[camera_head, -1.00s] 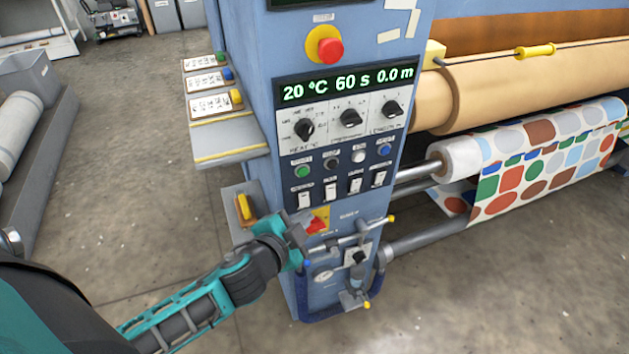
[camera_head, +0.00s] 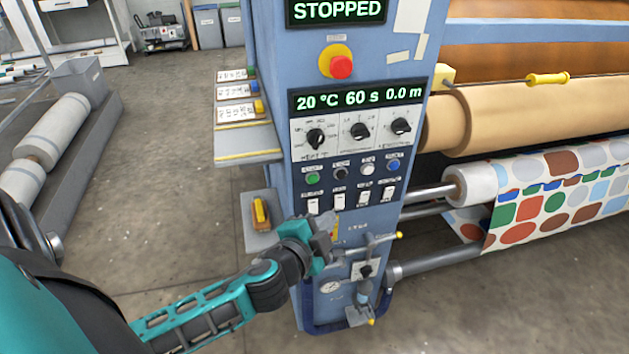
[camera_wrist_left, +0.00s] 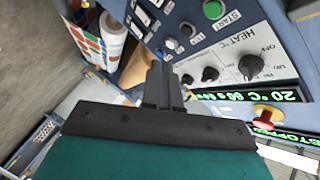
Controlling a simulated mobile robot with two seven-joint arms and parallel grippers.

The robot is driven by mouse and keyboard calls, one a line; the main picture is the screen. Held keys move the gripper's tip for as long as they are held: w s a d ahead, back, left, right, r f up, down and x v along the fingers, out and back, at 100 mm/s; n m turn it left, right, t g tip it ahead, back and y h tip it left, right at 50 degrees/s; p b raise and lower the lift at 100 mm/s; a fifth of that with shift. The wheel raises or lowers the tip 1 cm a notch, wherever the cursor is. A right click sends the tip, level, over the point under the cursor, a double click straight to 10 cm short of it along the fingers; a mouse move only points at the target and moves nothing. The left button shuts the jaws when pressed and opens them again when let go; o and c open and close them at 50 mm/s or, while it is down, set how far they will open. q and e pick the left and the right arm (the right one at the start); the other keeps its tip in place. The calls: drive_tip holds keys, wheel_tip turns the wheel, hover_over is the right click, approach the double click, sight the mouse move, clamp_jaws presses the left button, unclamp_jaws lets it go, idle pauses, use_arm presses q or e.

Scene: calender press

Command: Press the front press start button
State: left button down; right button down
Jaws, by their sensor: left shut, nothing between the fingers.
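The green start button (camera_head: 313,179) is at the left end of the button row on the blue front panel, under the first dial. In the left wrist view the green button (camera_wrist_left: 213,9), labelled START, is at the top edge. My left gripper (camera_head: 329,228) is in front of the lower panel, below the button and the row of white switches, apart from the button. In the left wrist view its fingers (camera_wrist_left: 160,82) are together and empty, and point toward the panel. The display reads STOPPED. My right gripper is not in view.
A red emergency knob (camera_head: 341,67) stands above the readout. A shelf (camera_head: 249,144) with labelled buttons and a yellow switch (camera_head: 261,212) stick out left of the panel. A lever handle (camera_head: 372,243) is just right of my gripper. Rollers and patterned fabric (camera_head: 560,195) are at right.

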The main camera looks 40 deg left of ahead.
sight(313, 179)
use_arm(q)
drive_tip(key=shift+w+a, duration=1.45)
drive_tip(key=shift+a, duration=0.25)
drive_tip(key=shift+w+a, duration=1.4)
drive_tip(key=shift+a, duration=0.25)
drive_tip(key=shift+w+a, duration=0.3)
